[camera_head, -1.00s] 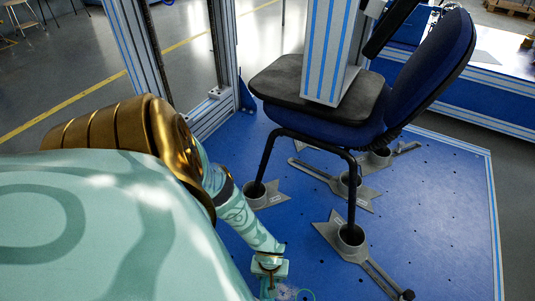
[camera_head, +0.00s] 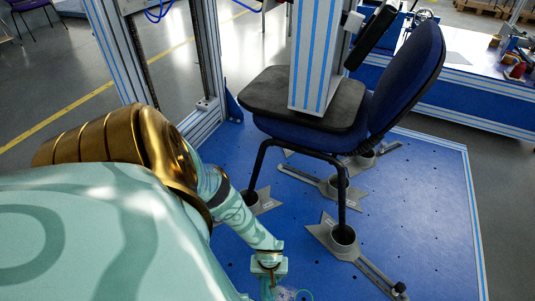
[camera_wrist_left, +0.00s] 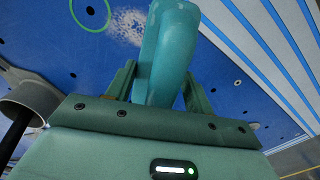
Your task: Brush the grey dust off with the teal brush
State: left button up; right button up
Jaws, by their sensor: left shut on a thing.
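My left gripper (camera_wrist_left: 160,85) is shut on the teal brush (camera_wrist_left: 168,50), whose rounded teal body rises between the fingers in the left wrist view. In the head view the left gripper (camera_head: 268,278) is low in the picture, over the blue platform. The grey dust (camera_wrist_left: 128,24) is a pale speckled patch on the blue surface, partly hidden behind the brush. It also shows faintly in the head view (camera_head: 286,294) at the bottom edge. I cannot tell whether the bristles touch the surface. My right gripper is not in view.
A blue office chair (camera_head: 405,80) stands on the blue platform (camera_head: 420,235), its legs in grey clamps (camera_head: 343,240). A striped column (camera_head: 315,55) presses on the seat. A green ring (camera_wrist_left: 90,12) lies beside the dust. The platform's right side is largely clear.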

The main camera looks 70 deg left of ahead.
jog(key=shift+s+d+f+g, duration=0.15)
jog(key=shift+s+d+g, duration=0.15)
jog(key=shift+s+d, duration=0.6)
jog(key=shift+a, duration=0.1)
